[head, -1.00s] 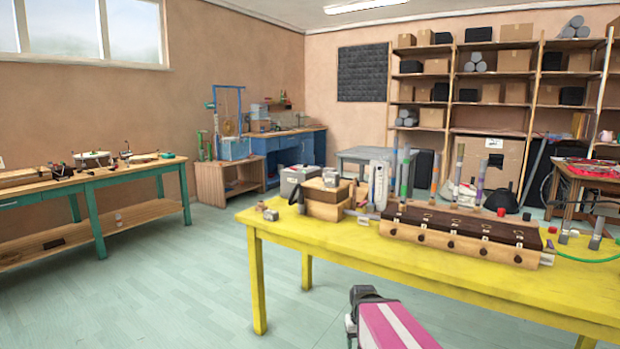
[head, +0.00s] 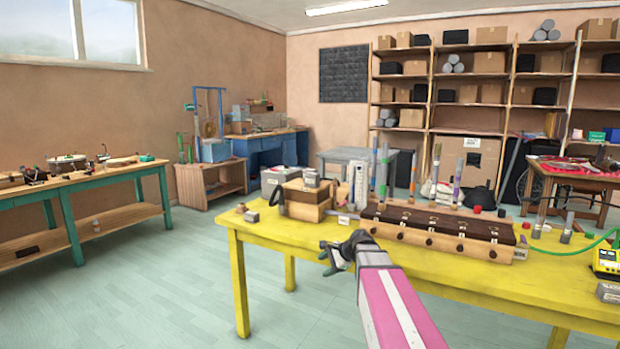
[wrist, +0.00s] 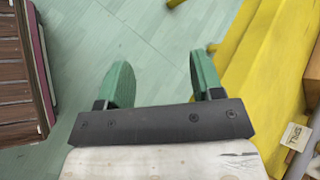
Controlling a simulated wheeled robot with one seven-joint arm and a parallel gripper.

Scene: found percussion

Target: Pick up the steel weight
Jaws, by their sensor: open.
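My gripper (head: 327,257) is in front of the yellow table's near edge in the head view, pointing left. In the wrist view its green fingers (wrist: 162,80) are apart, with only pale green floor between them. I cannot tell for sure which thing is the steel weight. Small grey blocks show in the head view: one at the table's left end (head: 251,216), one on top of the wooden box (head: 312,179), and one at the far right edge (head: 609,292). None is near the fingers.
The yellow table (head: 275,235) holds a wooden box (head: 305,206), a long brown-topped case (head: 437,226) and several upright tubes. A green-legged bench (head: 100,195) stands left. Open floor (head: 180,290) lies between them.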

